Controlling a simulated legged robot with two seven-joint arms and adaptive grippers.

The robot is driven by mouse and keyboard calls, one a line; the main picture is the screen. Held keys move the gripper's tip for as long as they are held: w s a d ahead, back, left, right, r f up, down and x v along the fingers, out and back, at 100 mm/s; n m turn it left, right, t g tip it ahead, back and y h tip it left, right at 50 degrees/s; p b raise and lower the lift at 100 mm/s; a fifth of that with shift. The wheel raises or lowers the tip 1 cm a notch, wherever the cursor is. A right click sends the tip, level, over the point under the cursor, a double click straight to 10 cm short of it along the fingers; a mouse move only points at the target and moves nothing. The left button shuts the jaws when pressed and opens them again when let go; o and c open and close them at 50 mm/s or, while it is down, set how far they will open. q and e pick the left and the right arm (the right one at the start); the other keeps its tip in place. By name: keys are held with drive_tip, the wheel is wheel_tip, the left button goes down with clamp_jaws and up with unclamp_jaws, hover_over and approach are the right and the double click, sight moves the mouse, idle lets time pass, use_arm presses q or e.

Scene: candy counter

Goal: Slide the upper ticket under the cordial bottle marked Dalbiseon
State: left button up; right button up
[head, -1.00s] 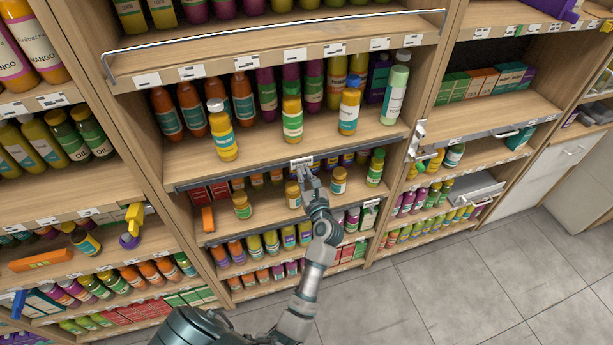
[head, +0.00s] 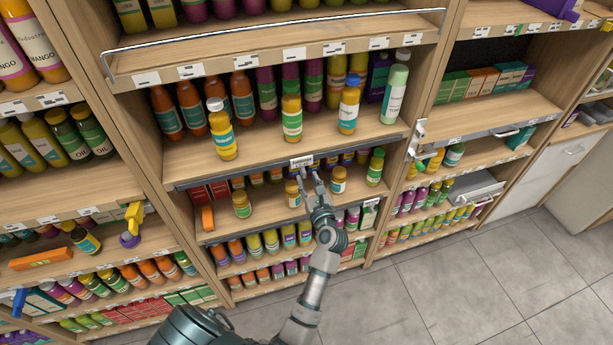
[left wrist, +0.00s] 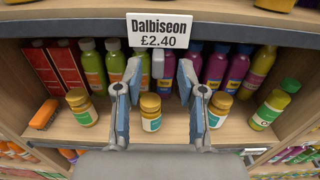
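The upper ticket (head: 302,162) sits on the dark front rail of the middle shelf. In the left wrist view the ticket (left wrist: 163,31) reads "Dalbiseon £2.40". Above it on the shelf stand a yellow bottle with a teal label (head: 222,132), one with a green label (head: 292,120), one with a blue cap (head: 349,106) and a pale green bottle (head: 395,90). Their names are too small to read. The ticket is roughly below the green-labelled one. My left gripper (head: 313,178) is open and empty, just below and in front of the ticket; its fingers (left wrist: 160,82) are spread. My right gripper is out of view.
Small gold-capped jars (left wrist: 151,108) stand on the lower shelf behind my left fingers, with rows of bottles behind. An orange item (left wrist: 44,113) lies at left. The rail (head: 240,176) runs left and right of the ticket. The floor (head: 440,270) at right is clear.

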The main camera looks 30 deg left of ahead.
use_arm(q)
drive_tip(key=v, duration=0.5)
drive_tip(key=shift+d, duration=0.1)
